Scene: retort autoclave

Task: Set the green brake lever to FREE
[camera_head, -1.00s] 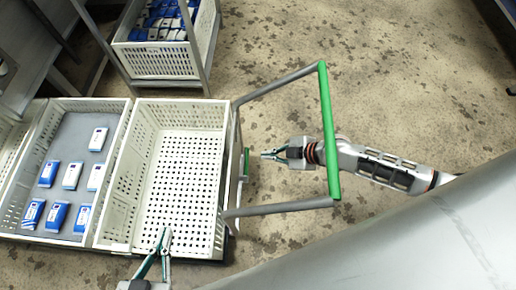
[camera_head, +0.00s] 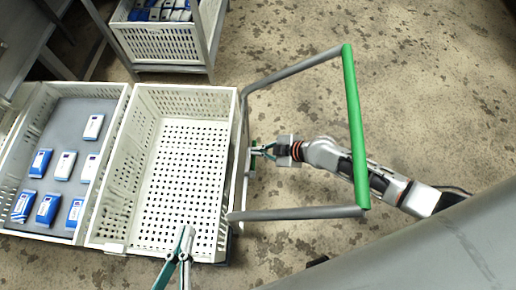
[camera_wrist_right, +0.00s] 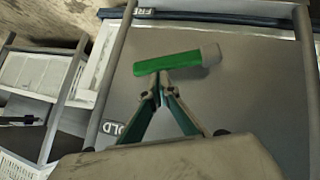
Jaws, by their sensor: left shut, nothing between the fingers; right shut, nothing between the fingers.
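The green brake lever (camera_wrist_right: 168,66) has a pale end and lies almost level across a grey panel in the right wrist view. A FREE label (camera_wrist_right: 144,13) is above it and a partly hidden HOLD label (camera_wrist_right: 112,128) is below it. My right gripper (camera_wrist_right: 160,78) is shut and empty, with its tips at the lever's lower edge; whether they touch it I cannot tell. In the head view this gripper (camera_head: 257,150) is at the cart's handle-side end. My left gripper (camera_head: 186,232) is shut and empty over the front edge of the white crate.
The empty white perforated crate (camera_head: 128,190) sits on the cart, beside a tray (camera_head: 72,112) with several blue-and-white packs. The cart's green-topped handle (camera_head: 354,130) crosses above my right arm. Another crate rack (camera_head: 165,55) stands behind. The floor at the right is clear.

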